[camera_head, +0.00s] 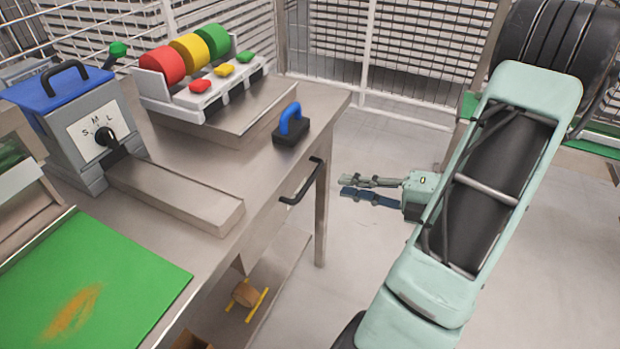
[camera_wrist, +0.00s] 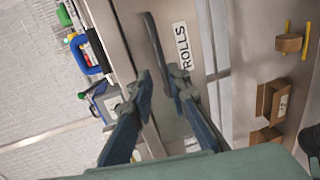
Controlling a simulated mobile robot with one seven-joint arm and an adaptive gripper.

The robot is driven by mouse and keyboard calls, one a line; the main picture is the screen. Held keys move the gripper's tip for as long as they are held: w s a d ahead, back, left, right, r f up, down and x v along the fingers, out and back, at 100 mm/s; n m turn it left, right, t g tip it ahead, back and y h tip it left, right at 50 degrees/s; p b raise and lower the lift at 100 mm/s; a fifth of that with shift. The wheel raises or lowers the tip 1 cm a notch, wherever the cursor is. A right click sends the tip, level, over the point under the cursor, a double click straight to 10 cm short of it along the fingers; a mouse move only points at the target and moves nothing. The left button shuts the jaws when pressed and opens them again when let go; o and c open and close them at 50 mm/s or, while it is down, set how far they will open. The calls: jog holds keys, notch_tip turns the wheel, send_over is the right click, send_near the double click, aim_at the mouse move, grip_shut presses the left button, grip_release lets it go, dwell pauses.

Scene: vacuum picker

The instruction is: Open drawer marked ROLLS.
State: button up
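The drawer marked ROLLS (camera_wrist: 197,75) is in the steel table's side and looks shut. Its label reads ROLLS in the wrist view. The drawer's dark bar handle (camera_head: 301,184) sticks out below the tabletop edge; it also shows in the wrist view (camera_wrist: 154,42). My gripper (camera_head: 346,185) is to the right of the handle in the head view, with a gap between them. In the wrist view its fingertips (camera_wrist: 160,77) are apart, with the handle's lower end in line between them. Nothing is held. The fingers and the handle's near end overlap in the wrist view.
On the table (camera_head: 285,84) stand a black block with a blue handle (camera_head: 291,124), a roll holder (camera_head: 190,85), a blue-lidded machine (camera_head: 75,115) and a green mat (camera_head: 85,285). A lower shelf (camera_head: 262,290) holds a roll. A table leg (camera_head: 321,215) stands near my gripper. Open floor lies right.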

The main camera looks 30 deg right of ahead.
aim_at(310, 178)
jog(key=b+x, duration=0.2)
jog(key=x, duration=0.8)
jog(key=shift+w+a, duration=0.1)
jog(key=shift+a, duration=0.05)
grip_shut()
